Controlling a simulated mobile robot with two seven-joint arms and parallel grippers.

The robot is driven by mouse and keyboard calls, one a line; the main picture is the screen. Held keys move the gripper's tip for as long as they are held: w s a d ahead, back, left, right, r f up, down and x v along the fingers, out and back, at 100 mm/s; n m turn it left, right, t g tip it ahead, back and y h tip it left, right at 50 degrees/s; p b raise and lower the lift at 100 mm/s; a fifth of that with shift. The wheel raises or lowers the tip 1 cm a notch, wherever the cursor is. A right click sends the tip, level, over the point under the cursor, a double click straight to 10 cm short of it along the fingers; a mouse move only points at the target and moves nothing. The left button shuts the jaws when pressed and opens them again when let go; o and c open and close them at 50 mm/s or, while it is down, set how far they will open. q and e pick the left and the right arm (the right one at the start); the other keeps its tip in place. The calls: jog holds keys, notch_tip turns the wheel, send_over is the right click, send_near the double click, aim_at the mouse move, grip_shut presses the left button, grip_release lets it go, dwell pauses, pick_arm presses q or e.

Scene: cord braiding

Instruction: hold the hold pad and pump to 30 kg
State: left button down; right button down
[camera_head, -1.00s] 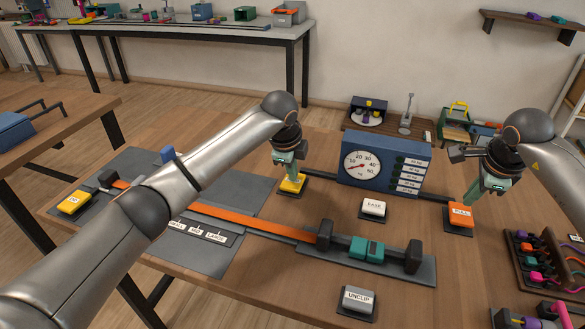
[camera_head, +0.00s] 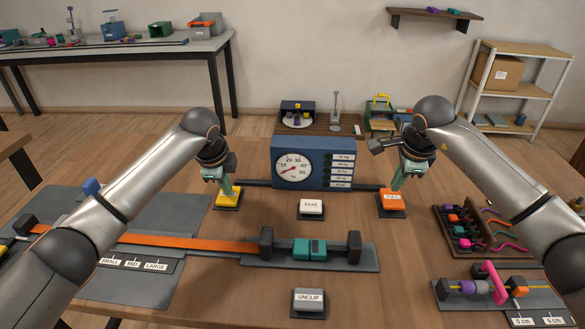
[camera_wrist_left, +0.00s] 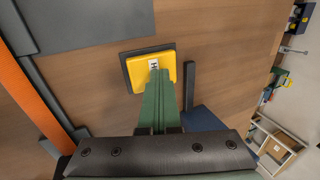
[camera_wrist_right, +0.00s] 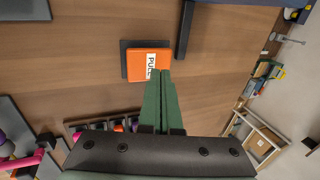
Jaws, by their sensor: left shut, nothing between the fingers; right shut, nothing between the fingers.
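The yellow hold pad (camera_head: 229,197) stands on a dark base left of the blue gauge box (camera_head: 313,150). My left gripper (camera_head: 226,186) is shut and empty, tips down at the pad; in the left wrist view its tips (camera_wrist_left: 160,74) overlap the pad (camera_wrist_left: 140,70) by its label. The orange pad marked PULL (camera_head: 393,202) stands right of the box. My right gripper (camera_head: 396,188) is shut and empty, tips at that pad; in the right wrist view they (camera_wrist_right: 160,74) overlap its label edge. Actual contact is hard to tell. The round dial (camera_head: 293,169) has a needle too small to read exactly.
A white EASE pad (camera_head: 311,207) and a grey UNCLIP pad (camera_head: 308,299) stand between my arms. A rack of coloured cords (camera_head: 470,230) is at the right.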

aim_at(392, 197)
jog(key=shift+f, duration=0.65)
jog(key=shift+f, duration=0.1)
jog(key=shift+f, duration=1.1)
jog(key=shift+r, duration=1.55)
jog(key=shift+f, duration=0.1)
